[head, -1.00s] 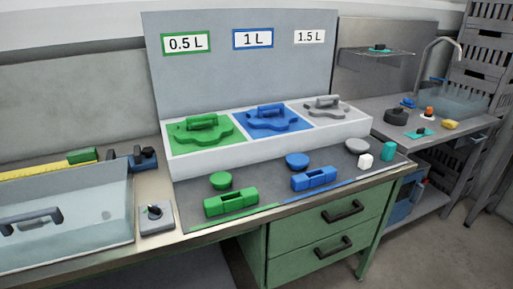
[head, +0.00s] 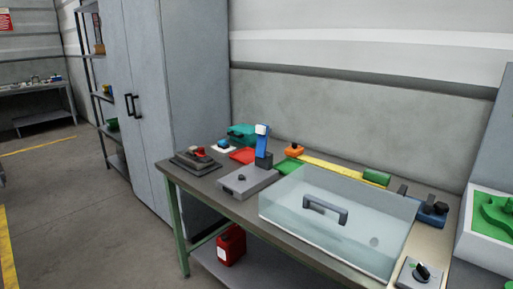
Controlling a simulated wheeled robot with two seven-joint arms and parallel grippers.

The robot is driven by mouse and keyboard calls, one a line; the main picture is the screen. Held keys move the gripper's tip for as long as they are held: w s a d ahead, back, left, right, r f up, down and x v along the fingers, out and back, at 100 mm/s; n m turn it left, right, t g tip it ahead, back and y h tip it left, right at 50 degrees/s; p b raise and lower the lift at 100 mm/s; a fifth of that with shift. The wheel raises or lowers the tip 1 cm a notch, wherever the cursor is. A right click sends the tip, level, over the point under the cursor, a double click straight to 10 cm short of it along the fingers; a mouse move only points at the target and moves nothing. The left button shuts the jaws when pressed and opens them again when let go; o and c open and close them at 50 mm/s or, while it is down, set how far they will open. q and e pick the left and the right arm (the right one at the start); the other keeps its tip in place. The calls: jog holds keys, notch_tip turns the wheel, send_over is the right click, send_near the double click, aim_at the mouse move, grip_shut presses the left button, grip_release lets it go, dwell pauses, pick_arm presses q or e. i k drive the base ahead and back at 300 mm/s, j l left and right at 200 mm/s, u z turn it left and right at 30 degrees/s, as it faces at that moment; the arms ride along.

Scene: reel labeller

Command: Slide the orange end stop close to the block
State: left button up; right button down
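The orange end stop (head: 294,150), with a dark knob on top, sits at the left end of a yellow rule-like strip (head: 330,167) along the back of the bench. A green block (head: 377,177) sits at the strip's right end, well apart from the end stop. A dark blue block-like fixture (head: 430,211) stands further right; I cannot tell which of the two is the task's block. Neither of my grippers shows in the head view.
A clear box-like cover (head: 345,235) with a dark handle stands in front of the strip. Left of it are a grey device (head: 247,181) with a blue upright, a red tray (head: 243,155) and a teal object (head: 242,133). A dial box (head: 418,273) is front right.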

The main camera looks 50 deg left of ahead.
aim_at(294, 150)
jog(key=u, duration=1.4)
